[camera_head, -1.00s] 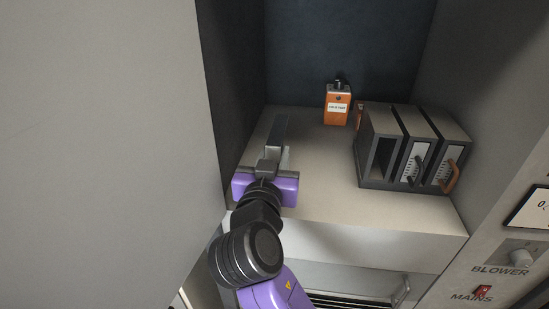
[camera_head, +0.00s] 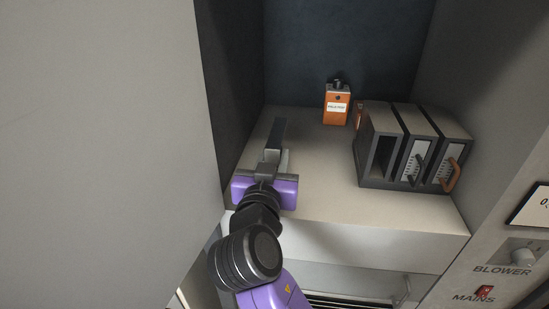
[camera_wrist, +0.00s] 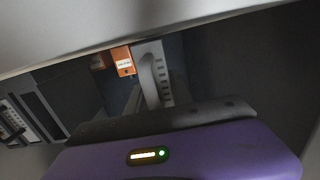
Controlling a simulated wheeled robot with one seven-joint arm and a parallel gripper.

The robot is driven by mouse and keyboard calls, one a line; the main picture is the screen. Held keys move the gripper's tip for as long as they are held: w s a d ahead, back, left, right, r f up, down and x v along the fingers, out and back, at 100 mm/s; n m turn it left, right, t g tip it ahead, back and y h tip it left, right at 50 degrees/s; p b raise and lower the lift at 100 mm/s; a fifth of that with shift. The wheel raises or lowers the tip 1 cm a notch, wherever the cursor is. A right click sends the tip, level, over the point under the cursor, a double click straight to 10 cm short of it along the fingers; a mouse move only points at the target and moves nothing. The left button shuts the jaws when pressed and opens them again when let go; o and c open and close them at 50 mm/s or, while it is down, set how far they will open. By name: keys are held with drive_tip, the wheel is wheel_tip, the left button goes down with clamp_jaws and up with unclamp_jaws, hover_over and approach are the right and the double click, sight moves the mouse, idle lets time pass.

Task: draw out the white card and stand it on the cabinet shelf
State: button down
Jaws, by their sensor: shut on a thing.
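My gripper (camera_head: 272,162) is shut on the white card (camera_head: 278,132) at the left of the cabinet shelf (camera_head: 325,165). The card looks narrow and dark-topped in the head view and points toward the back wall. In the wrist view the card (camera_wrist: 167,80) shows a pale front with a handle and a row of dark slots. The gripper's purple body hides its lower part there. It looks upright at the shelf; I cannot tell whether its bottom edge touches. The card rack (camera_head: 366,158) stands at the right, with its left slot empty and two handled modules in the others.
An orange labelled device (camera_head: 337,108) stands near the back of the shelf and also shows in the wrist view (camera_wrist: 123,61). The left cabinet wall (camera_head: 235,90) is close beside my gripper. Shelf space between the gripper and the rack is clear. Switches (camera_head: 484,292) are at the lower right.

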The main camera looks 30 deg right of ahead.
drive_tip(key=shift+f, duration=0.25)
drive_tip(key=c, duration=1.1)
unclamp_jaws()
drive_tip(key=shift+o, duration=0.2)
